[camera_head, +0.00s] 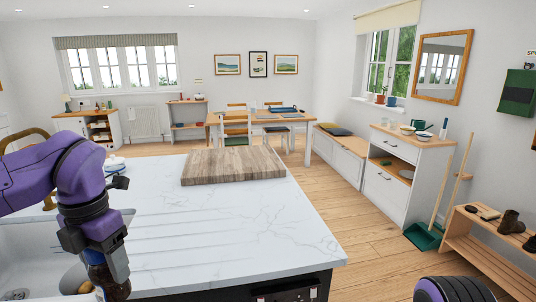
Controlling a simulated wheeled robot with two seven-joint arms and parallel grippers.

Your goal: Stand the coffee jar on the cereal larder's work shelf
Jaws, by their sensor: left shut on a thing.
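My left gripper (108,264) is at the lower left, over the sink side of the white marble counter. It is shut on a dark brown thing that looks like the coffee jar (119,291), seen only in part below the fingers at the picture's bottom edge. No cereal larder or work shelf can be made out in this view. My right gripper is out of view; only a purple piece of my right arm shows at the lower right.
A wooden board (232,166) lies on the marble counter (235,230), which is otherwise mostly clear. A white sideboard (398,180) with bowls, a broom (456,190) and a wooden shoe rack (490,245) stand along the right wall. Open floor lies between.

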